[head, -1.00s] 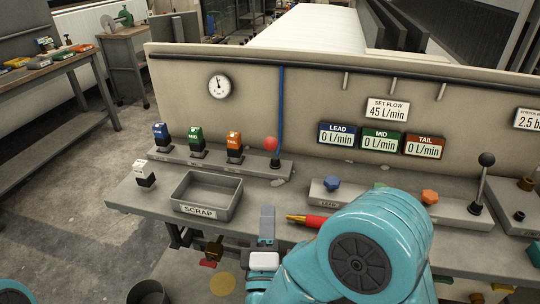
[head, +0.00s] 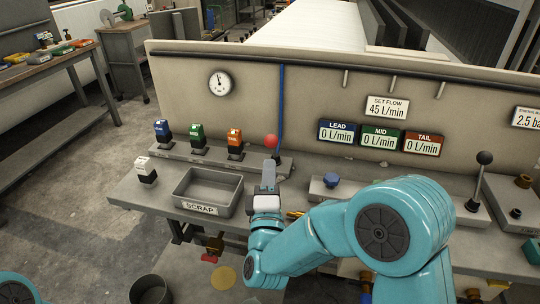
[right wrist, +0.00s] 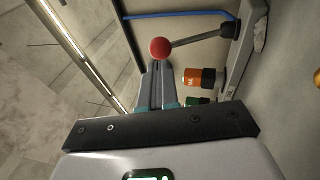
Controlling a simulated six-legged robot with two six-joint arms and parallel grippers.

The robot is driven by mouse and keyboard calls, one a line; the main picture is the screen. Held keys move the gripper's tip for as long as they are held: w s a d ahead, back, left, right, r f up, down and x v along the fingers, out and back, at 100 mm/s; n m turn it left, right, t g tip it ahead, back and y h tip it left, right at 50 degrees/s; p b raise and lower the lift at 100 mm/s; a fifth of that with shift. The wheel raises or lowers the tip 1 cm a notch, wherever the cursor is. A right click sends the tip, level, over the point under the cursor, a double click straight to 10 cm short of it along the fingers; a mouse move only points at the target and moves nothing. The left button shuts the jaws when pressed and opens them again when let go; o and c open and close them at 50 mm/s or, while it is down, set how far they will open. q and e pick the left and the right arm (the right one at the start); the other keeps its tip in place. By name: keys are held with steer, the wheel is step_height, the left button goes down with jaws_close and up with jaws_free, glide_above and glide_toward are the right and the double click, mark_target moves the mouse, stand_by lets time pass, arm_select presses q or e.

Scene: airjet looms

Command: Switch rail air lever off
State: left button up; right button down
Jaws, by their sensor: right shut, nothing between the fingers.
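A lever with a red ball knob (head: 271,141) stands on a grey base at the foot of the back panel, beside a blue hose; no label on it is readable. In the right wrist view its red knob (right wrist: 160,47) sits just beyond my fingertips, with its dark rod running right to the base. My right gripper (head: 269,168) is shut and empty, its fingertips just below the knob in the head view. The right wrist view shows its shut fingers (right wrist: 158,72); whether they touch the knob I cannot tell. My left gripper is not in view.
Blue, green and orange blocks (head: 235,140) stand left of the lever. A grey scrap tray (head: 207,207) and a white block (head: 145,170) lie in front. A black-knobbed lever (head: 484,160) stands far right. Flow displays (head: 381,138) hang on the panel.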

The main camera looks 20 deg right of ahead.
mark_target(270, 147)
steer(key=shift+x, duration=1.9)
